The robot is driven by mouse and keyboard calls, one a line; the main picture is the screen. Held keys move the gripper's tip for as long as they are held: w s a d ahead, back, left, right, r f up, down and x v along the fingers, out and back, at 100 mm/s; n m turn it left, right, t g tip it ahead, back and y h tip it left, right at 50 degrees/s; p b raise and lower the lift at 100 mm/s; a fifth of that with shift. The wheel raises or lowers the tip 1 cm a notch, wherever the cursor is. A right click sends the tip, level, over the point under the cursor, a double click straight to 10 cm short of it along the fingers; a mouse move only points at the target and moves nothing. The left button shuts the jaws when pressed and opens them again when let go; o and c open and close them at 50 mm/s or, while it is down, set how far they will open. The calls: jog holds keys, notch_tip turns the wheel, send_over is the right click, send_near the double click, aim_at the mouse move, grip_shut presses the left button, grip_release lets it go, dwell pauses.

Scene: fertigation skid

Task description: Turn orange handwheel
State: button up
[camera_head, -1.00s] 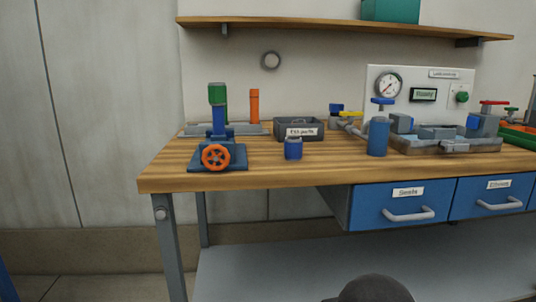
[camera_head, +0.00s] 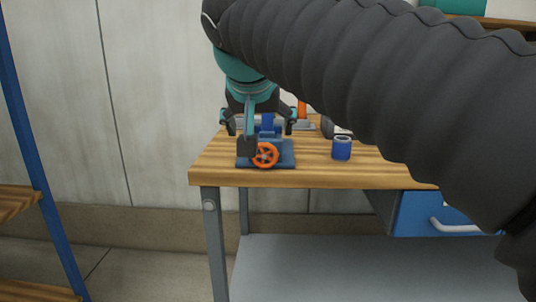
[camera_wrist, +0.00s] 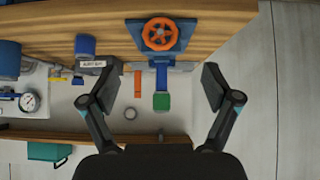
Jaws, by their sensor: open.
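The orange handwheel (camera_head: 265,155) is a spoked wheel on the front of a blue valve stand near the bench's left front corner. In the wrist view the handwheel (camera_wrist: 160,34) shows whole at the top middle, with the blue base plate (camera_wrist: 182,33) behind it. The blue post with its green cap (camera_wrist: 161,101) lies lower in that view. My gripper (camera_wrist: 160,80) is open and empty, its fingers spread left and right of the post, apart from the wheel. In the head view my gripper (camera_head: 262,122) is over the stand; a dark finger part overlaps the wheel's left side.
The wooden bench (camera_head: 215,175) has a blue cup (camera_head: 341,149) right of the stand. An orange post (camera_wrist: 138,84) and a labelled grey bin (camera_wrist: 97,67) are close by. A blue-framed shelf (camera_head: 30,150) stands at the left. My arm hides the bench's right side.

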aim_at(265, 156)
jog(key=x, duration=1.3)
jog(key=shift+w+f, duration=0.2)
jog(key=c, duration=1.1)
